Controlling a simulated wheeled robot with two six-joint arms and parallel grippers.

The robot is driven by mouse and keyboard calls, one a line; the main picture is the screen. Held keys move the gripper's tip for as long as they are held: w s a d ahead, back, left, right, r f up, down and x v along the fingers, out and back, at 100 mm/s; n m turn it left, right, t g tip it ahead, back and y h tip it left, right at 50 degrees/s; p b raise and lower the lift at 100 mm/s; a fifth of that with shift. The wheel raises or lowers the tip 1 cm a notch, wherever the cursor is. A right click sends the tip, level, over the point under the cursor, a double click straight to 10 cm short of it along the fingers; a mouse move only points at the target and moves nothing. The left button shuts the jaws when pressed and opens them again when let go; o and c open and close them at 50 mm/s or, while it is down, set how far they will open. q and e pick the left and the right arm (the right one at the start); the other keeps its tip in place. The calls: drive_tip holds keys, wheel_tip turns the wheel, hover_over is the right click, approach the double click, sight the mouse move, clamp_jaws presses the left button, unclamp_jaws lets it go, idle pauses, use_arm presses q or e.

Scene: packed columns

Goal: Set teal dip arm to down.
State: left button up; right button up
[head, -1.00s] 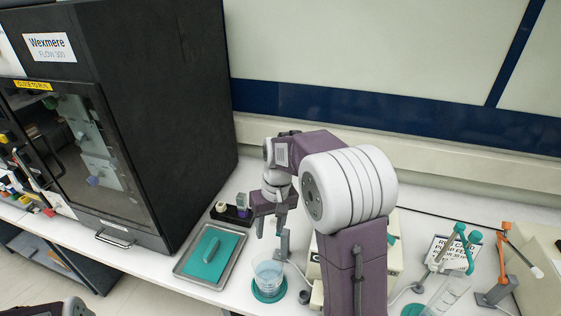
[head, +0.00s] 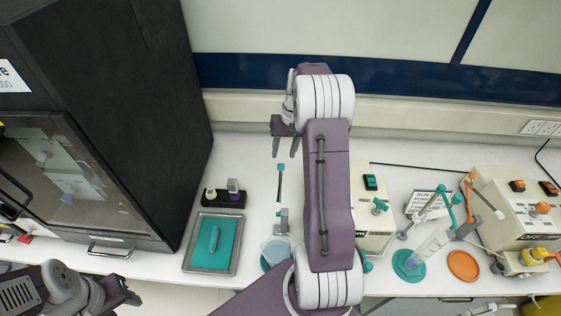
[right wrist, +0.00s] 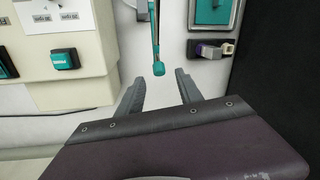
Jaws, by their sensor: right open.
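A slim arm with a teal tip (head: 280,167) rises from a grey post (head: 282,222) beside a beaker on a teal coaster. It stands raised, pointing toward the back wall. In the right wrist view its teal tip (right wrist: 158,69) shows just beyond and between my finger ends, apart from both. My right gripper (head: 287,152) is open and empty, close to that tip. It also shows in the right wrist view (right wrist: 158,92). My left gripper (head: 128,293) is at the lower left, far from the arm; its fingers are unclear.
The beaker (head: 273,250) is partly behind my right arm. A tray with a teal pad (head: 212,243) and a black holder (head: 222,198) stand left, beside a dark cabinet (head: 150,110). Right are a white box (head: 375,228), an orange arm (head: 470,185) and a cylinder (head: 430,248).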

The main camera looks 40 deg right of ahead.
sight(281, 165)
drive_tip(key=f, duration=0.3)
drive_tip(key=f+p, duration=0.1)
drive_tip(key=f, duration=0.1)
drive_tip(key=shift+w+a, duration=0.15)
drive_tip(key=shift+a, duration=0.1)
drive_tip(key=shift+f, duration=0.55)
drive_tip(key=shift+a+f, duration=0.1)
drive_tip(key=shift+a, duration=0.05)
clamp_jaws()
idle(0.4)
